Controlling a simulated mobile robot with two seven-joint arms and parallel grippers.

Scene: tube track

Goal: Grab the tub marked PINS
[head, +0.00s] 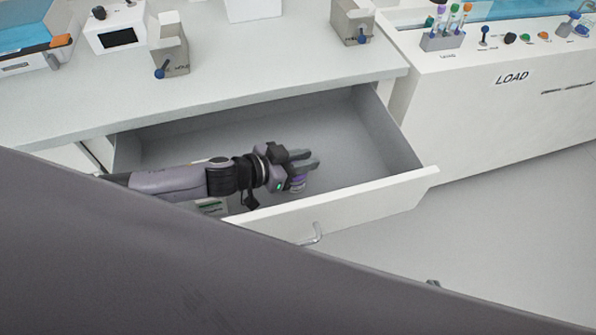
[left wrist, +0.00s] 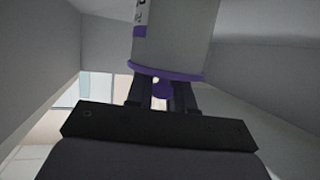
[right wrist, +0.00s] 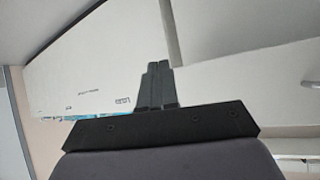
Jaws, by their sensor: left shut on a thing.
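My left gripper (head: 308,165) is inside the open drawer (head: 372,207), shut on a tub (head: 298,184) with a purple rim. In the left wrist view the tub (left wrist: 182,40) is pale grey with a purple band at the end close to the fingers. A white and purple label shows at its left edge, with the writing only partly visible, so I cannot read PINS on it. My right gripper (right wrist: 159,85) shows only in its own wrist view, with its fingers together and nothing between them.
A white, green-marked object (head: 213,206) lies in the drawer, partly behind my left arm. The drawer's right side is empty. The counter (head: 250,60) above carries a screened device (head: 117,37) and two grey holders (head: 172,52). A LOAD-marked unit (head: 490,100) stands at right.

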